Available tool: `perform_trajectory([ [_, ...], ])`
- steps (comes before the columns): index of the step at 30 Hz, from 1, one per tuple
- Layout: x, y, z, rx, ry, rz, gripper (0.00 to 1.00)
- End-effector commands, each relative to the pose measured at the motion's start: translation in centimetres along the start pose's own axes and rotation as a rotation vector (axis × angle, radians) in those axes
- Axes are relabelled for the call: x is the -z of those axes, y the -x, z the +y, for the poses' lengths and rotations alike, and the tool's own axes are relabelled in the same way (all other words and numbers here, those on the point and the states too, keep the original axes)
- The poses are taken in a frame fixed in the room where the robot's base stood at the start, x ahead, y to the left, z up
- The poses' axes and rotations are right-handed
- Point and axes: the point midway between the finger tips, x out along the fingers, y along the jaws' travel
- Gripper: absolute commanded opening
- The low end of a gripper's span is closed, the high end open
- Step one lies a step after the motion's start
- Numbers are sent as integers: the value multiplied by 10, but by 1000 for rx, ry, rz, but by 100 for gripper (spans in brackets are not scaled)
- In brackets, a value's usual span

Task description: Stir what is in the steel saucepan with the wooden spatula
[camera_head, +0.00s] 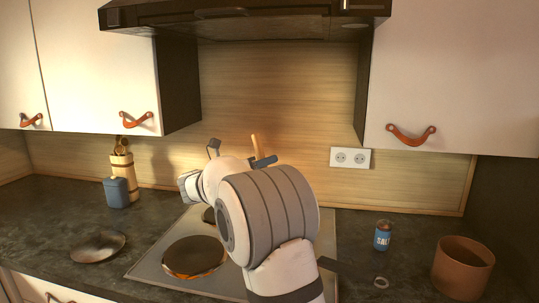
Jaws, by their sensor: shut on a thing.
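The wooden spatula (255,144) shows only as a short length of pale handle, standing nearly upright and tilted slightly. My gripper (263,161) is shut on this handle; only a dark part of it shows above my arm. The spatula's lower end is hidden behind my arm. I cannot make out the steel saucepan or what is in it; my arm covers the middle and right of the hob. Whether the spatula touches anything below cannot be seen.
Left are a dark plate (98,246), blue container (117,192) and utensil holder (122,167). Right are a salt can (382,236) and brown pot (462,268). The hood (245,22) overhangs.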

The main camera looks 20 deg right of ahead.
Motion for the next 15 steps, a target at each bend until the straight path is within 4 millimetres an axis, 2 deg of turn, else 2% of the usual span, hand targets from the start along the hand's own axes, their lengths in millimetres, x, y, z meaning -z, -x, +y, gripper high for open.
perform_trajectory([
  [3, 13, 1, 7, 0, -1, 0, 0],
  [15, 44, 4, 8, 1, -1, 0, 0],
])
